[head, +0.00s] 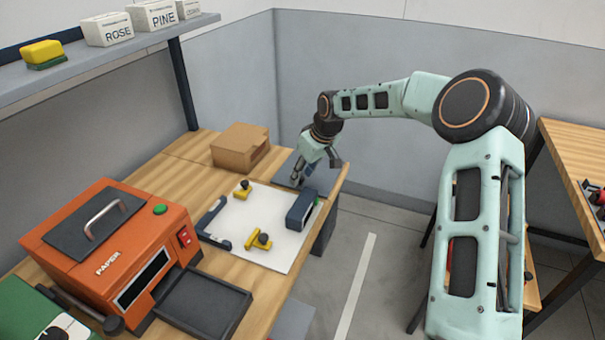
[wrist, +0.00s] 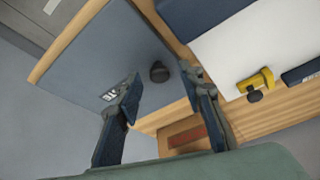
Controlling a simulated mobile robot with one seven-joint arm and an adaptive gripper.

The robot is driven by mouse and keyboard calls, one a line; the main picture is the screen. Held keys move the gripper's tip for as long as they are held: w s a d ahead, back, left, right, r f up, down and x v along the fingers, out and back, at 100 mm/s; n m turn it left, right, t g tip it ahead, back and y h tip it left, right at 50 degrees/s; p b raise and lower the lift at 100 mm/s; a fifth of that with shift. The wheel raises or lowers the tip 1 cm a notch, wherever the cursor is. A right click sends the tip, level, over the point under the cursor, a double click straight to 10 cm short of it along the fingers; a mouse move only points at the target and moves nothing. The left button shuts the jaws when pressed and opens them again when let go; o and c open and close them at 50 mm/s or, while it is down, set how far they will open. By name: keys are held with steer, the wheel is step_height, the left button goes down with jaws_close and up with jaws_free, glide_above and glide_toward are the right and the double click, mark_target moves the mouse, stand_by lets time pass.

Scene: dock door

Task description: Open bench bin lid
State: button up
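The bench bin lid (head: 285,172) is a flat blue-grey panel at the far right corner of the bench, lying level with the top, and looks shut. In the wrist view the lid (wrist: 100,55) fills the upper left, with a small pale label and a round dark knob (wrist: 158,72). My gripper (head: 299,178) is low over the lid and hides part of it. In the wrist view its two fingers (wrist: 161,80) are spread apart, with the knob between the tips in the picture. I cannot tell whether the fingertips are level with the knob. Nothing is held.
A cardboard box (head: 238,146) stands just left of the lid. A white mat (head: 262,205) with yellow tools and a dark blue block (head: 301,209) lies nearer. An orange paper machine (head: 125,250) stands front left. The floor right of the bench is clear.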

steer(key=shift+f, duration=0.1)
jaws_close()
steer(key=shift+a+r, duration=0.1)
steer(key=shift+r, duration=0.1)
stand_by(0.4)
